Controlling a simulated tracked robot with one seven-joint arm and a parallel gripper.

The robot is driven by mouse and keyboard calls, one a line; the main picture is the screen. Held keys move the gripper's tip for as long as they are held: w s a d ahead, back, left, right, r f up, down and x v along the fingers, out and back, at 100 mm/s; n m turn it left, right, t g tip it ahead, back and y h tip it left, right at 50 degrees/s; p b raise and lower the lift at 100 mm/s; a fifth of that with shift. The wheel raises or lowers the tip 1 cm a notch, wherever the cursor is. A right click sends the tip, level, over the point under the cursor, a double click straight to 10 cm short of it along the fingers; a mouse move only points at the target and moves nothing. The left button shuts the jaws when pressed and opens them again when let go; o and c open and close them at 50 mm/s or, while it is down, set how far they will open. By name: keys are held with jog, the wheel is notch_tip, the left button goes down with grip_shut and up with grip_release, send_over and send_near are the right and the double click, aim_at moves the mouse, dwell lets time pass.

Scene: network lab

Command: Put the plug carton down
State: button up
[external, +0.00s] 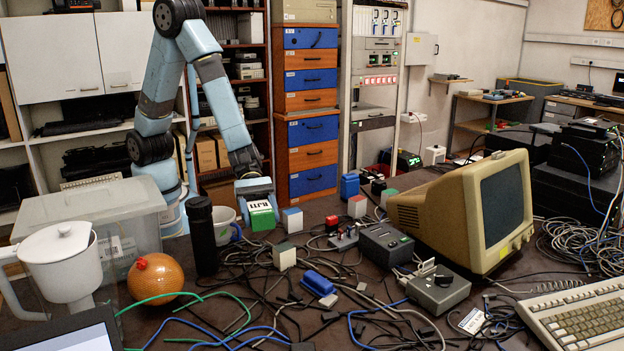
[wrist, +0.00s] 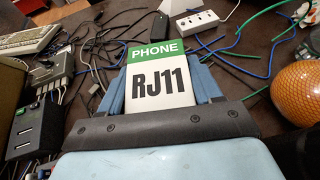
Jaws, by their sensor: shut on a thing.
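The plug carton is a small white box with a green band, marked "PHONE RJ11" in the wrist view (wrist: 160,85). My gripper (wrist: 160,88) is shut on it, with a blue finger on either side. In the external view the carton (external: 262,216) shows at the end of my arm, below my gripper (external: 258,200), near the far side of the dark table. Whether its underside touches the table cannot be told.
The dark table (external: 235,262) is strewn with cables. A white mug (external: 224,226) and a black cylinder (external: 201,236) stand left of the carton, a blue-and-white block (external: 292,220) just right. An orange ball (external: 155,278) and a beige monitor (external: 465,210) stand farther out.

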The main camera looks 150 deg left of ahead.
jog(key=w+d, duration=0.2)
jog(key=d, duration=0.9)
jog(key=w+d, duration=0.2)
jog(key=d, duration=0.9)
jog(key=w+a+r+n+y, duration=0.2)
jog(key=w+a, duration=0.4)
jog(key=w, duration=0.6)
jog(key=shift+a+n+t+y, duration=0.3)
jog(key=shift+n+y, duration=0.1)
jog(key=shift+y, duration=0.2)
jog(key=shift+r, duration=0.1)
